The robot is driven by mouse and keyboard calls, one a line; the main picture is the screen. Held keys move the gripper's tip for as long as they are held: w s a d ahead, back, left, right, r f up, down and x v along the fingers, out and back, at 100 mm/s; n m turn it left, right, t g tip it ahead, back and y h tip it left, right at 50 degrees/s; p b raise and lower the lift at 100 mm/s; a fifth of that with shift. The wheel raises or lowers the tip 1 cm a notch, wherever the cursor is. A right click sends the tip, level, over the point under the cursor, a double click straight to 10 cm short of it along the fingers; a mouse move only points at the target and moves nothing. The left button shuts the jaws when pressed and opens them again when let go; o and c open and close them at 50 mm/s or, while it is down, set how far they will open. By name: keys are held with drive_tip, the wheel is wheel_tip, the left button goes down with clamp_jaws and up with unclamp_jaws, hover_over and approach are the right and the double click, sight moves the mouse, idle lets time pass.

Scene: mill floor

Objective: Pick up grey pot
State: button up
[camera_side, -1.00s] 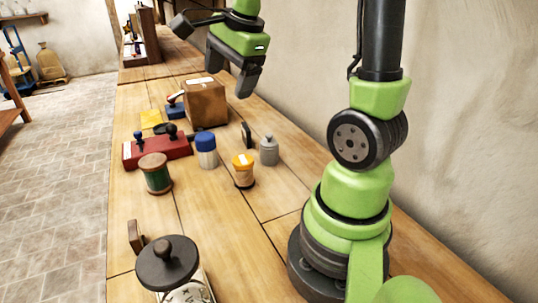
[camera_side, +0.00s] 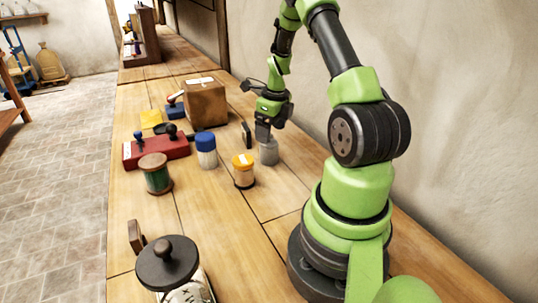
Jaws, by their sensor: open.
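The jaws are open. I cannot tell from this side whether the fingers touch the pot.
An orange-lidded jar (camera_side: 243,171), a blue-lidded jar (camera_side: 206,151), a green spool (camera_side: 155,174), a red box (camera_side: 157,151) and a cardboard box (camera_side: 206,103) stand further left. Bare bench (camera_side: 290,185) lies in front.

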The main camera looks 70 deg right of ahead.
sight(269, 153)
drive_tip(key=f, duration=0.4)
drive_tip(key=shift+w+d+f, duration=0.1)
drive_tip(key=shift+w+f, duration=0.15)
drive_tip(key=shift+w, duration=0.05)
drive_tip(key=shift+r, duration=0.1)
drive_tip(key=c, duration=1.2)
drive_tip(key=shift+c, duration=0.2)
drive_tip(key=shift+r, duration=0.1)
